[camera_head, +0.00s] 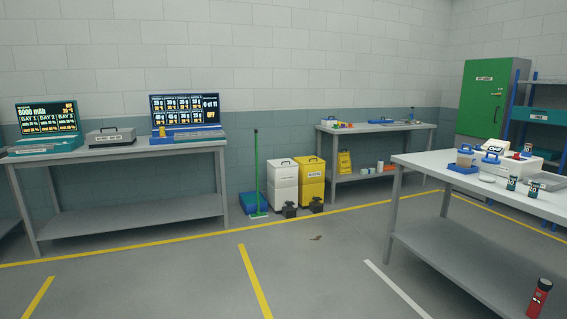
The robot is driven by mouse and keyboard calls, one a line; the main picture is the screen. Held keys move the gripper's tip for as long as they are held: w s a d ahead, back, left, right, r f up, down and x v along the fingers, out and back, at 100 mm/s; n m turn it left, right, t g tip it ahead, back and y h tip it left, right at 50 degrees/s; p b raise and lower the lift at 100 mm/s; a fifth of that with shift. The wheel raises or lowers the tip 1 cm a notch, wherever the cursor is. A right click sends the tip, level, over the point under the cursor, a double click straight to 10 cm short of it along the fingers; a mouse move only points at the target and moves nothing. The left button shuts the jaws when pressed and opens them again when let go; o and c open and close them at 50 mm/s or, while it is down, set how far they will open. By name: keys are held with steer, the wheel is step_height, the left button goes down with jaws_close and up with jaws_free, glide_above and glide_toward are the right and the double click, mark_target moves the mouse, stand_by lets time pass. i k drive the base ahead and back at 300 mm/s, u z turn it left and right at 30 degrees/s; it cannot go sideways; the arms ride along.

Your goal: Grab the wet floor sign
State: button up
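A yellow wet floor sign (344,163) stands upright in the head camera view, at the left end of the lower shelf of the back bench (365,174) or just in front of it; I cannot tell which. It is small and far off, so its markings are not readable. It stands to the right of a yellow bin (311,184). My gripper is not in view, so its state and its place relative to the sign do not show.
A white bin (283,186) and green broom (257,170) stand left of the yellow bin. A brown patch (316,238) lies on the floor. A grey table (440,169) stands at right, a red flashlight-like object (539,298) on its lower shelf. The central floor is open.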

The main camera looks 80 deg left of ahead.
mark_target(344, 162)
steer(key=u, duration=2.1)
steer(key=i, duration=8.15)
steer(key=z, duration=0.95)
steer(key=i, duration=1.3)
steer(key=z, duration=0.05)
